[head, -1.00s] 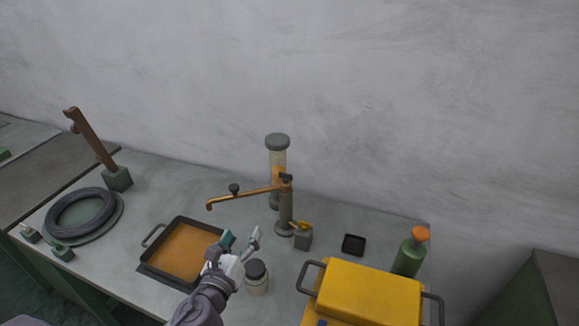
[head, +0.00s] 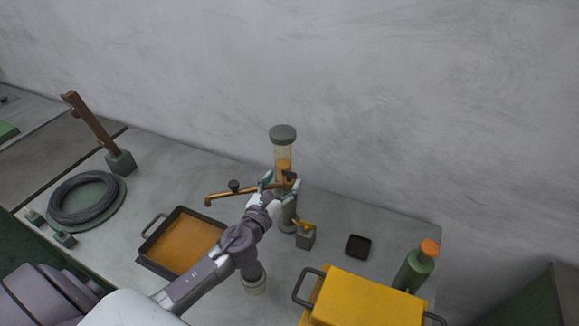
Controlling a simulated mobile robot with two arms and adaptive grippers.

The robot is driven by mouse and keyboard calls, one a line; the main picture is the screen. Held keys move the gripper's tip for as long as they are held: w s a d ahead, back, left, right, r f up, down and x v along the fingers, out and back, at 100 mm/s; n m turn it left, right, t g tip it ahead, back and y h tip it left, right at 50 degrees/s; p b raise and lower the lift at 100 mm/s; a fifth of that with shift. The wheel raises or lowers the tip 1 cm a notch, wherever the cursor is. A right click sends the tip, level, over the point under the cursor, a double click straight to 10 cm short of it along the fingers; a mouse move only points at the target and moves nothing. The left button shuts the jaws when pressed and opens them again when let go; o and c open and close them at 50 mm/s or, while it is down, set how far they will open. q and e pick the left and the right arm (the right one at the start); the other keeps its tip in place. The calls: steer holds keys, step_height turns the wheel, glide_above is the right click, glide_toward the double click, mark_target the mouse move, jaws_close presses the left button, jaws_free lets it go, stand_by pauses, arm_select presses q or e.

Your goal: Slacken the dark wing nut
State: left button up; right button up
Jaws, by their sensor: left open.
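A dark wing nut (head: 289,175) sits at the top of the upright post (head: 288,215), where the orange spout pipe (head: 219,196) meets it. My left gripper (head: 281,184) is open around this area, with one finger to the left of the wing nut and one to the right. I cannot tell whether the fingers touch it. The gripper hides part of the pipe's joint with the post. A second dark knob (head: 234,186) stands on the pipe, left of the gripper. My right gripper is not in view.
A clear cylinder with a grey cap (head: 283,133) stands behind the post. An orange-filled tray (head: 151,266), a jar (head: 255,284), a small grey block (head: 306,238), a yellow box (head: 367,296) and a green bottle (head: 415,269) surround the arm.

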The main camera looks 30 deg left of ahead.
mark_target(289, 172)
arm_select(q)
steer(key=w, duration=0.4)
steer(key=shift+a, duration=0.15)
steer(key=shift+w, duration=0.3)
steer(key=c, duration=1.2)
steer(key=shift+o, duration=0.2)
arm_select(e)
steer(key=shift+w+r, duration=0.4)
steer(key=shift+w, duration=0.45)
